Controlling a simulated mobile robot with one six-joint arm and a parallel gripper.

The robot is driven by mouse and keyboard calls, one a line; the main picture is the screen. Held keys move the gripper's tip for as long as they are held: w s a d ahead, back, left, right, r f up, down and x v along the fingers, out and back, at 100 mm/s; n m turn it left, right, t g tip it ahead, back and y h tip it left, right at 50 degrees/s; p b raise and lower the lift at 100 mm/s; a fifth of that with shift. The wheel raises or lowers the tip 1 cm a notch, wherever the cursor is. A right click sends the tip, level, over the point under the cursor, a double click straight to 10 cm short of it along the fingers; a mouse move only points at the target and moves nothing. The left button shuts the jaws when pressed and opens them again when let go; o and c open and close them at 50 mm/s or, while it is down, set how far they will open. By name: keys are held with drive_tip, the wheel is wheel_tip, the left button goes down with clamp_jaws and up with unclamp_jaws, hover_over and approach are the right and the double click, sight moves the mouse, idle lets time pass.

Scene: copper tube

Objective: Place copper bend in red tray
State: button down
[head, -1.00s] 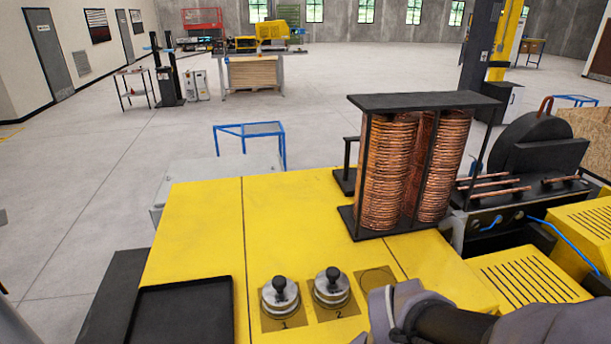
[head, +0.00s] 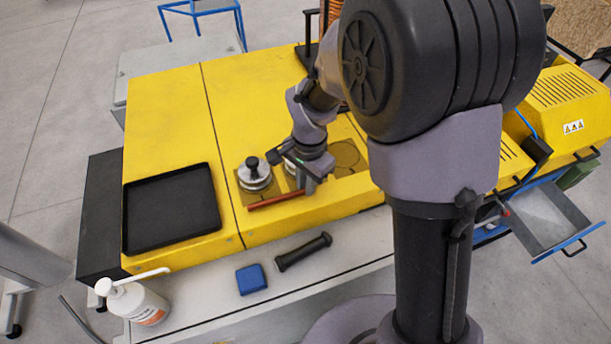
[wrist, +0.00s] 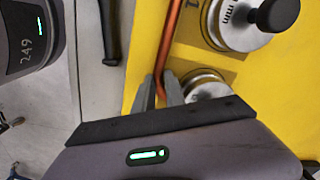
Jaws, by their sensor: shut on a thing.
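A copper tube (head: 275,202) is held by my gripper (head: 312,185) at its right end, just above the front part of the yellow bench top. In the wrist view, the copper tube (wrist: 171,45) runs up from between the two grey fingers of my gripper (wrist: 165,92), which are shut on it. No red tray shows. A black, empty, shallow tray (head: 130,215) lies on the yellow bench to the left of the tube.
Knobbed metal weights stand by the tube, one of them (head: 255,172) just behind it. A blue block (head: 251,279), a black handle (head: 303,251) and a white pump bottle (head: 135,303) are on the grey front ledge. The yellow top (head: 160,120) behind the black tray is clear.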

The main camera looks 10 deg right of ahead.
drive_tip(key=shift+s, duration=0.2)
drive_tip(key=shift+f+b, duration=0.2)
drive_tip(key=shift+b, duration=0.15)
drive_tip(key=c, duration=1.4)
unclamp_jaws()
drive_tip(key=shift+r, duration=0.1)
